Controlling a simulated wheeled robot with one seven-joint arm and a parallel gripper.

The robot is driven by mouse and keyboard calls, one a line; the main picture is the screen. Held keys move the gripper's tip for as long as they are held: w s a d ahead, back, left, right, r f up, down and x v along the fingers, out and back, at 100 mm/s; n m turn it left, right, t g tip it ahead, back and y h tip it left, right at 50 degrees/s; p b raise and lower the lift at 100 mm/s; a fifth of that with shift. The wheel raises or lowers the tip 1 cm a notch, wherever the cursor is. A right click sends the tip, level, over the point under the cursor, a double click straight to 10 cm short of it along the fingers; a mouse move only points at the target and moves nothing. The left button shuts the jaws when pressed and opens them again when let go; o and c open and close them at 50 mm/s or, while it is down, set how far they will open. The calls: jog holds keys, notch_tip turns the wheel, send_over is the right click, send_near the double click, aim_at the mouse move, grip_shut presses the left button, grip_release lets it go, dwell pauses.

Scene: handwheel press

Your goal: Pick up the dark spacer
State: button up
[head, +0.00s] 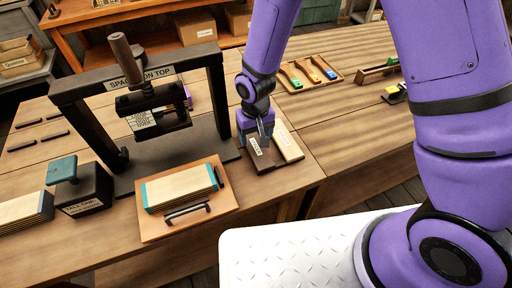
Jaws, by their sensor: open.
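The dark spacer (256,160) is a dark brown flat board with a small white label. It lies on the table to the right of the press, beside a pale wooden spacer (289,147) that also has a label. My gripper (261,137) points down over the dark spacer, at its right side near the pale one. Its jaws are open and hold nothing. The gripper hides part of the dark spacer's far end, and I cannot tell whether the fingertips touch it.
A black block with a teal knob (62,169) stands left. A tray (292,76) lies behind right.

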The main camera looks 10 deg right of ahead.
aim_at(256, 146)
jog(key=shift+s+f, duration=0.1)
jog(key=shift+f, duration=2.25)
jog(key=c, duration=0.7)
jog(key=shift+c, duration=0.2)
jog(key=shift+r, duration=0.15)
